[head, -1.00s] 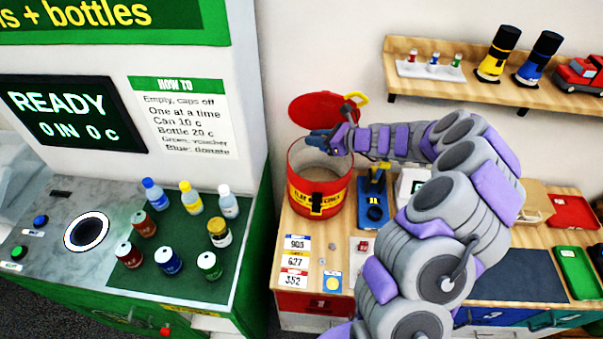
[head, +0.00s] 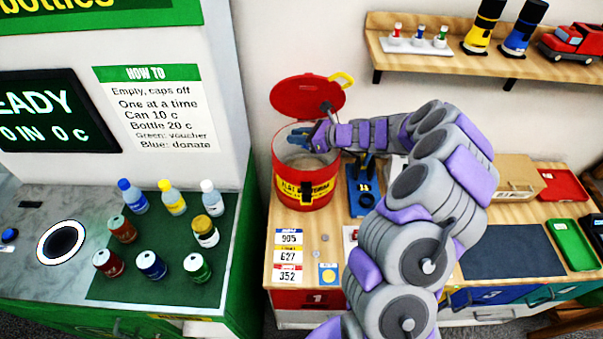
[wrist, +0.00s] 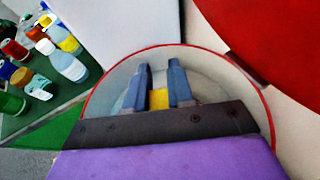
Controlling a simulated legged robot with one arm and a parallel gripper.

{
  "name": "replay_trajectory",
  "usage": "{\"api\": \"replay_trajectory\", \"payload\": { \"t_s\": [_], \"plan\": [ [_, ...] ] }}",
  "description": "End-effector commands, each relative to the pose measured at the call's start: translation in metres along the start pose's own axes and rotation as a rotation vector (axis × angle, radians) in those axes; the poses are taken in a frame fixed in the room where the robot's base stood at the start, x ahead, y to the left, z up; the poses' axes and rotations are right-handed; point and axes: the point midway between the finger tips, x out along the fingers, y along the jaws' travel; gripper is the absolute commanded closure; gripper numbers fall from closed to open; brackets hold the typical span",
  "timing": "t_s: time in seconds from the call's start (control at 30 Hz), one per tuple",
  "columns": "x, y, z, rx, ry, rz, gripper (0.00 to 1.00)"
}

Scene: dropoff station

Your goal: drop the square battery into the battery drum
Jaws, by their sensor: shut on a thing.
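The battery drum (head: 290,188) is a red can with a yellow label, standing on the wooden bench with its red lid (head: 300,97) tipped open behind it. My gripper (head: 299,134) is over the drum's open mouth, towards the back of the rim. In the wrist view its two blue-grey fingers (wrist: 158,84) are shut on a small yellow block, the square battery (wrist: 159,99). The drum's pale inside and thin red rim lie around and below the fingers there. The battery is too small to make out in the head view, and my wrist hides part of the drum's mouth in the wrist view.
A deposit machine counter with several bottles and cans (head: 153,265) stands at the left. A blue tool stand (head: 362,196) is right of the drum, beneath my arm. Number cards (head: 289,255) lie in front. A wall shelf (head: 450,62) hangs above right.

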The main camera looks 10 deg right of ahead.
Motion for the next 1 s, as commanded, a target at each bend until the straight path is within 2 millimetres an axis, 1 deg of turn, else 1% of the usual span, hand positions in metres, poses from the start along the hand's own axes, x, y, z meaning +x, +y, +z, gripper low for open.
{"api": "replay_trajectory", "payload": {
  "t_s": [0.03,0.07,0.17,0.3,0.33,0.5,0.6,0.87,1.0],
  "plan": [
    [-0.002,-0.003,-0.005,0.002,-0.002,-0.002,1.0],
    [-0.003,-0.004,-0.006,0.002,-0.003,-0.002,1.0],
    [-0.003,-0.004,-0.005,0.002,-0.003,-0.002,1.0],
    [0.003,0.001,-0.003,-0.001,0.004,-0.004,1.0],
    [0.004,0.001,-0.003,-0.001,0.005,-0.004,0.75],
    [0.01,0.006,-0.001,-0.006,0.011,-0.004,0.59],
    [0.009,0.005,-0.001,-0.005,0.01,-0.004,0.49],
    [-0.001,-0.002,-0.004,0.001,-0.001,-0.003,0.48],
    [-0.011,-0.003,-0.004,0.003,-0.001,-0.005,0.48]
  ]
}}
